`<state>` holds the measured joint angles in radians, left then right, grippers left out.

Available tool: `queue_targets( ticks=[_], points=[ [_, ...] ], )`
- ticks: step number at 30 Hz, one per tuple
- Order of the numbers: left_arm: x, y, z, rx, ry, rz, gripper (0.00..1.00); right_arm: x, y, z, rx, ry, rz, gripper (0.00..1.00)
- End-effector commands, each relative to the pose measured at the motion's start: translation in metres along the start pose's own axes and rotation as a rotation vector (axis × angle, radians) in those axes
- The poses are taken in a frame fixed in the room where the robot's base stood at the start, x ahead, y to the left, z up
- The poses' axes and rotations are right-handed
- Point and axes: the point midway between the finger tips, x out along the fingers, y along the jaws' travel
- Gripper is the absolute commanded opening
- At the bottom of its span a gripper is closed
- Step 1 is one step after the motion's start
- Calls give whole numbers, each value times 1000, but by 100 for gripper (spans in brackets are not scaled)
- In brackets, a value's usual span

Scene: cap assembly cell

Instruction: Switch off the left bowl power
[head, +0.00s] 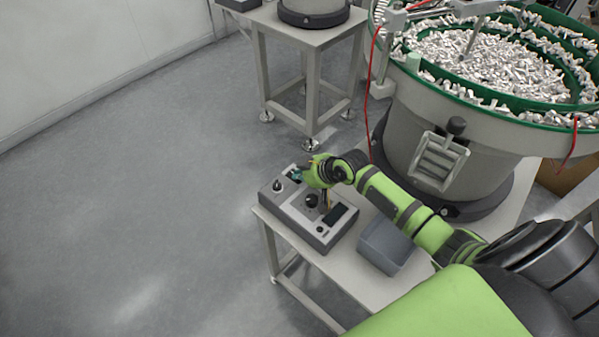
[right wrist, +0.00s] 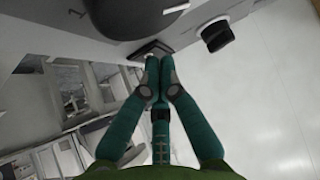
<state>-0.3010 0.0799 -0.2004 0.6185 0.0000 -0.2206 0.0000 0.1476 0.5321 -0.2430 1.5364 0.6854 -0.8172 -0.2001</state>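A grey control box (head: 290,212) sits on a small table beside the large bowl feeder. Its top carries a knob (head: 277,186) near the left end, a black dial (head: 311,200) and a dark display (head: 336,215). My right gripper (head: 295,174) is over the far edge of the box, close to it. In the right wrist view its teal fingers (right wrist: 158,62) come together at the tips with nothing seen between them. A dark rectangular part (right wrist: 150,49), perhaps a switch, lies just beyond the tips; contact cannot be told. My left gripper is out of view.
The large feeder bowl (head: 432,130) with a green rim and metal parts stands on the right. A grey open bin (head: 386,244) sits on the table, close to my right arm. Another table (head: 300,38) with a feeder base stands behind. The floor on the left is clear.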

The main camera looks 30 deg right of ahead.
Motion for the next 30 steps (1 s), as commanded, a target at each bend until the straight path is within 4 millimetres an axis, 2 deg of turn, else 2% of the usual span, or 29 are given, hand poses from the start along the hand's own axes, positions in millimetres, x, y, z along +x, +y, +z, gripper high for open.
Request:
queue_targets(
  ticks=[15, 25, 30],
  points=[
    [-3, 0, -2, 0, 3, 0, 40, 4, 0, -16, 2, 0, -1, 0],
    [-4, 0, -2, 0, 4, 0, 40, 4, 0, -16, 1, -1, -1, 0],
    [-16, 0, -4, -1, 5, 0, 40, -4, -1, -26, 2, 0, -1, 0]
  ],
)
